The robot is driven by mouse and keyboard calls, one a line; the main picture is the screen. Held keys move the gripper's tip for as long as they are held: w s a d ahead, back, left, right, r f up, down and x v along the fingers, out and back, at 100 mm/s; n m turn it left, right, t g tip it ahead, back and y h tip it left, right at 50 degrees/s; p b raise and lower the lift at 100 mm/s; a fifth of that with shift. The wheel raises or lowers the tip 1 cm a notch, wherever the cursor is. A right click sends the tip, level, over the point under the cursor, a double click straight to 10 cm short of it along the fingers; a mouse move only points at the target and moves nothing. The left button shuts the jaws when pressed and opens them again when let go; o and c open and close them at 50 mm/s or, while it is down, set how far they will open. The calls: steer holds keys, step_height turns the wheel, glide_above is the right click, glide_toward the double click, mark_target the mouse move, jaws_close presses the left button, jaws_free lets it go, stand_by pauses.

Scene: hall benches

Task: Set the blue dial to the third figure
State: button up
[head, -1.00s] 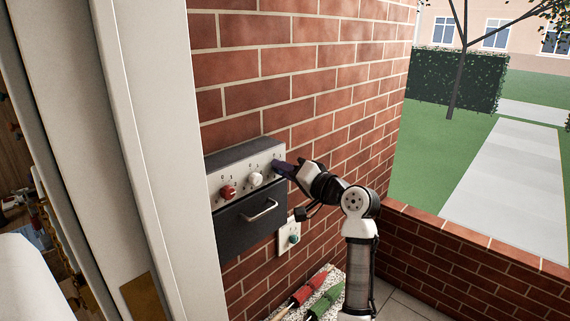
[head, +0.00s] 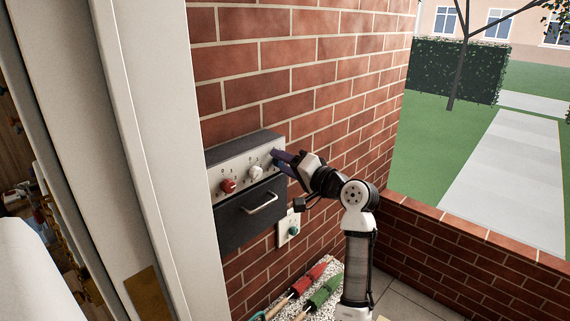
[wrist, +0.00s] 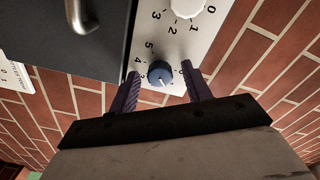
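The blue dial (wrist: 160,73) sits on the pale strip of the wall panel, with printed figures around it. In the wrist view 3, 4 and 5 show on its left and what looks like a 0 on its right; other figures are hidden or unclear. A white mark on the dial points down toward my gripper, slightly right. My gripper (wrist: 160,69) is open, with one purple finger on each side of the dial and gaps between. In the head view my gripper (head: 283,158) is at the panel's right end and hides the dial.
A white dial (head: 256,172) and a red dial (head: 228,186) sit left on the same panel. Below is a dark drawer front with a bar handle (head: 261,203). A wall plate with a green knob (head: 293,230) and red- and green-handled tools (head: 325,292) are lower down.

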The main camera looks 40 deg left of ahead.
steer(key=s+d+b, duration=0.1)
steer(key=d+b, duration=0.3)
steer(key=d, duration=0.9)
steer(key=shift+d+b, duration=0.35)
steer(key=shift+d, duration=0.05)
